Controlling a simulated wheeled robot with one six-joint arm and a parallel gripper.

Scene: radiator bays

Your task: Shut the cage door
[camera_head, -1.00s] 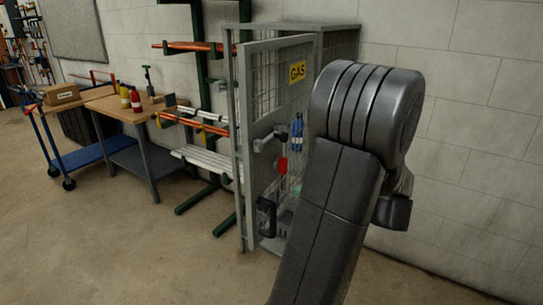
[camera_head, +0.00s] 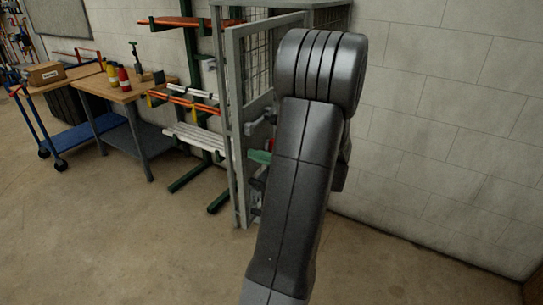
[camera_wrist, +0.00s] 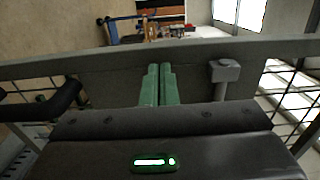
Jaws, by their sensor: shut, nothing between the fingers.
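The grey cage (camera_head: 333,17) stands against the wall in the head view. Its framed mesh door (camera_head: 237,100) stands at an angle to the cage, apparently ajar; my arm hides most of it. My gripper (camera_wrist: 159,84) has shut green fingers with nothing between them. It also shows in the head view (camera_head: 260,157), beside the door at mid height. In the wrist view the fingers point at the door's grey bar (camera_wrist: 110,62), very close; I cannot tell whether they touch. A black handle (camera_wrist: 58,104) is left of the fingers, and a grey latch piece (camera_wrist: 222,80) is right.
A green rack (camera_head: 195,85) with pipes stands left of the cage. Further left are a wooden workbench (camera_head: 120,92) with bottles and a blue trolley (camera_head: 85,137) with a box. The floor (camera_head: 130,240) in front is clear. A block wall (camera_head: 440,120) is right.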

